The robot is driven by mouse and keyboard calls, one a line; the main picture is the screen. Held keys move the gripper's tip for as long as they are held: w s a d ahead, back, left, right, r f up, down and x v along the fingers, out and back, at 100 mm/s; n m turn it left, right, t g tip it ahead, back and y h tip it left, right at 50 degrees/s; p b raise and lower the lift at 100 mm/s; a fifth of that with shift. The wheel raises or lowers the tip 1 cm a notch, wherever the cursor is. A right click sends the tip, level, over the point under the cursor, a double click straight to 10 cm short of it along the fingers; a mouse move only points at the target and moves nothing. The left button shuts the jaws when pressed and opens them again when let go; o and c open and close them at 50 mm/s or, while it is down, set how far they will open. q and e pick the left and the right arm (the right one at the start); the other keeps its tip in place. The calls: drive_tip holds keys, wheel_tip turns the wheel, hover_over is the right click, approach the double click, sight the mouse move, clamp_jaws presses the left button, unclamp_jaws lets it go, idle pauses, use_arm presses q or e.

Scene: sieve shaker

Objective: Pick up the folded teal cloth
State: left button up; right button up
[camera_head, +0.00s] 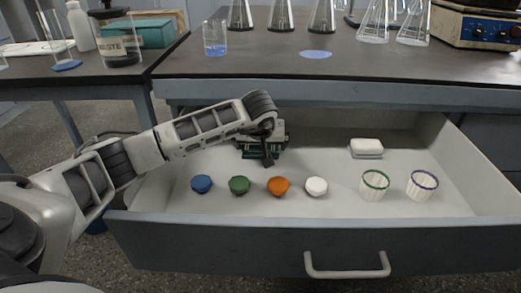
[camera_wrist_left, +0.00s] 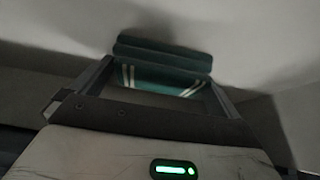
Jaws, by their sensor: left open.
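The folded teal cloth (camera_wrist_left: 163,47) has pale stripes and lies in the open drawer (camera_head: 345,196), near its back wall. In the head view my left gripper (camera_head: 264,158) is down in the drawer at the cloth and hides most of it. In the left wrist view the two fingers of the left gripper (camera_wrist_left: 160,80) are apart, with the cloth showing between and beyond them. Whether the fingers touch it I cannot tell. My right gripper is not in view.
The dark bench (camera_head: 270,62) with glassware overhangs the drawer's back.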

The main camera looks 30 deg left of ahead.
use_arm(q)
drive_tip(key=c, duration=0.7)
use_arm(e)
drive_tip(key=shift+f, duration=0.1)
use_arm(q)
drive_tip(key=shift+r, duration=0.5)
wheel_tip(320, 180, up, 2)
drive_tip(key=shift+r+p, duration=0.25)
drive_tip(key=shift+p, duration=0.35)
drive_tip(key=s+d+r+p, duration=0.4)
drive_tip(key=s+d+r, duration=0.3)
drive_tip(key=s+r, duration=0.4)
drive_tip(key=d+r+m+h+p, duration=0.1)
drive_tip(key=d+r+m+p, duration=0.2)
drive_tip(key=r+p, duration=0.5)
drive_tip(key=s+d+r+m+t+h+p, duration=0.1)
drive_tip(key=d+r+p, duration=0.5)
drive_tip(key=p, duration=0.6)
wheel_tip(320, 180, up, 2)
drive_tip(key=shift+s+r+m+h, duration=0.1)
drive_tip(key=shift+s+m+h, duration=0.2)
drive_tip(key=shift+m+h, duration=0.6)
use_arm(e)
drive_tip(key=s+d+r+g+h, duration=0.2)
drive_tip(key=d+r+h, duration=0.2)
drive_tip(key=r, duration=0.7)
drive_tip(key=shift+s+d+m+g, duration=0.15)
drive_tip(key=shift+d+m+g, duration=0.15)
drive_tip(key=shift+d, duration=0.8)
